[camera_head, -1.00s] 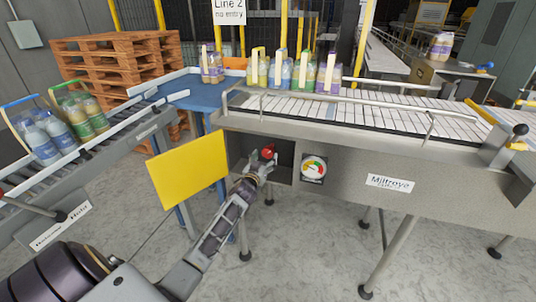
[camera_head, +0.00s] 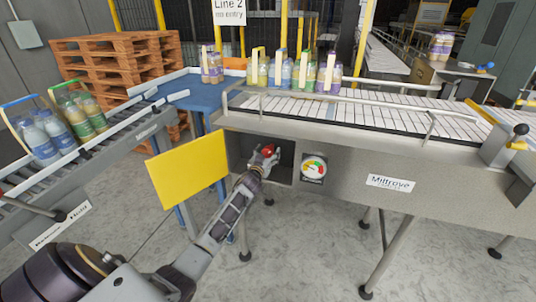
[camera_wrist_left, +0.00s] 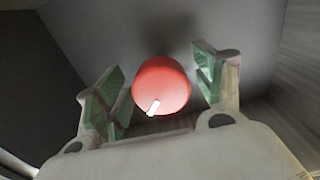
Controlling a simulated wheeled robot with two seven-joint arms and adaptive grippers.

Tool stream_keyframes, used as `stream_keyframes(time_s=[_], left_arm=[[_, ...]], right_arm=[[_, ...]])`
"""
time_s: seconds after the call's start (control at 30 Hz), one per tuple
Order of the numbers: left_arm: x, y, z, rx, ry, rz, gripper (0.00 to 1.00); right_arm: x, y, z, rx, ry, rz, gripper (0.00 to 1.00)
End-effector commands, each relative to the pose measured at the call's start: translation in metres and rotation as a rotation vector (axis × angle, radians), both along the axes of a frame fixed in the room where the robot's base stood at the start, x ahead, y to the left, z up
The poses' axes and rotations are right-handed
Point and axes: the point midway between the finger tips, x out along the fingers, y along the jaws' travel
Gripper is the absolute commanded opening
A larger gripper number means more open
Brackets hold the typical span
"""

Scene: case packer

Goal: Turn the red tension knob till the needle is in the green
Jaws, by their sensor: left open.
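The red tension knob (camera_wrist_left: 163,84) sits on the back wall of a recess in the conveyor's side; in the left wrist view its white mark points down and a little left. In the head view the knob (camera_head: 268,150) shows just past my left gripper (camera_head: 263,158). My left gripper (camera_wrist_left: 158,88) is open, with one green-padded finger on each side of the knob, and gaps show between pads and knob. The round gauge (camera_head: 313,168) with coloured bands is right of the recess; its needle is too small to read surely. My right gripper is not in view.
An open yellow panel (camera_head: 188,170) hangs left of the recess, close to my left arm. The conveyor (camera_head: 390,117) carries several bottle packs above. A roller track (camera_head: 90,150) with bottle packs is at left. Grey floor is clear below.

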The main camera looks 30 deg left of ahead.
Motion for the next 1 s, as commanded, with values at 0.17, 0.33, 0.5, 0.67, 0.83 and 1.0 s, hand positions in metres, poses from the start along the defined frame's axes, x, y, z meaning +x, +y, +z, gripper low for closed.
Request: stream_keyframes(time_s=[0.17,0.33,0.5,0.67,0.83,1.0], left_arm=[[0.000,0.000,0.000,0.000,0.000,0.000,0.59],[0.000,0.000,0.000,0.000,0.000,0.000,0.37],[0.000,0.000,0.000,0.001,0.000,0.000,0.23],[0.000,0.000,0.000,0.010,0.002,0.000,0.23],[0.000,0.000,0.000,0.046,0.011,0.000,0.23],[0.000,0.000,0.000,0.118,0.028,0.000,0.23]], right_arm=[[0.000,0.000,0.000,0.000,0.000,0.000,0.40],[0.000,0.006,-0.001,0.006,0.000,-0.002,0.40],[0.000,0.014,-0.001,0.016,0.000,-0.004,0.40],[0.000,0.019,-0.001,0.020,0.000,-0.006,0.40],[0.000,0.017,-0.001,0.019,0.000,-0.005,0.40],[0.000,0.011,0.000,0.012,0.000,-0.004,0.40]])
